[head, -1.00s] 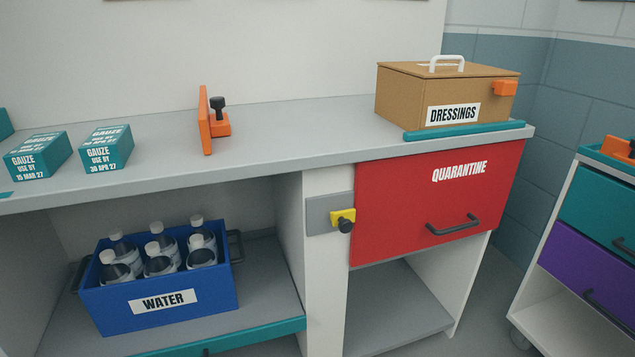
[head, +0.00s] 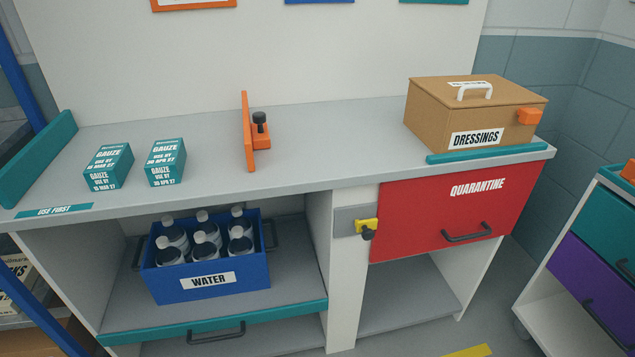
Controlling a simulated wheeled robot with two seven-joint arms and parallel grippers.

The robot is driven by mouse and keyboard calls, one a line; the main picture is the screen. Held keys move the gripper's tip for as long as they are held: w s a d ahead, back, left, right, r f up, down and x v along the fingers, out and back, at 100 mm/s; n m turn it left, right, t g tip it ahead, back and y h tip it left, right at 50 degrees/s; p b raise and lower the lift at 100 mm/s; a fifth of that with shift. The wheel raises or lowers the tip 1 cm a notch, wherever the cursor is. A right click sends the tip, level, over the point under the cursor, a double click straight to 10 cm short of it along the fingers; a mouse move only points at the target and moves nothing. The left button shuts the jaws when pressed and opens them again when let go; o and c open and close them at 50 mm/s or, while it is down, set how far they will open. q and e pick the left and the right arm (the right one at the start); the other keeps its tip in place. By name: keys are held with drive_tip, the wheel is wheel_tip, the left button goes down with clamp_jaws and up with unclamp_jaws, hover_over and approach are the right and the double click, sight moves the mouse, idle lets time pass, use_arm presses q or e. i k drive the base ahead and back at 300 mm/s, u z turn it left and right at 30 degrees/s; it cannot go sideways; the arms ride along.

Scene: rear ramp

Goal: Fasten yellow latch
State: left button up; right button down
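The yellow latch (head: 366,226) sits on a grey plate (head: 346,221) on the white upright, at the left edge of the red QUARANTINE drawer front (head: 440,220). A dark knob (head: 368,234) is at the latch's lower right end. The latch lies roughly level, its right end close to or over the edge of the red front; I cannot tell whether it is engaged. The red front has a dark handle (head: 468,236) and looks flush with the counter. Neither of my grippers is in view.
The counter holds two gauze boxes (head: 108,166), an orange bracket with a dark knob (head: 256,135) and a brown DRESSINGS box (head: 470,112). A blue WATER crate (head: 207,282) sits on the shelf below. A trolley (head: 590,250) stands at the right. Floor between is clear.

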sight(366, 228)
drive_tip(key=z, duration=0.4)
drive_tip(key=k, duration=1)
drive_tip(key=z, duration=0.45)
drive_tip(key=i, duration=0.7)
drive_tip(key=u, duration=1.9)
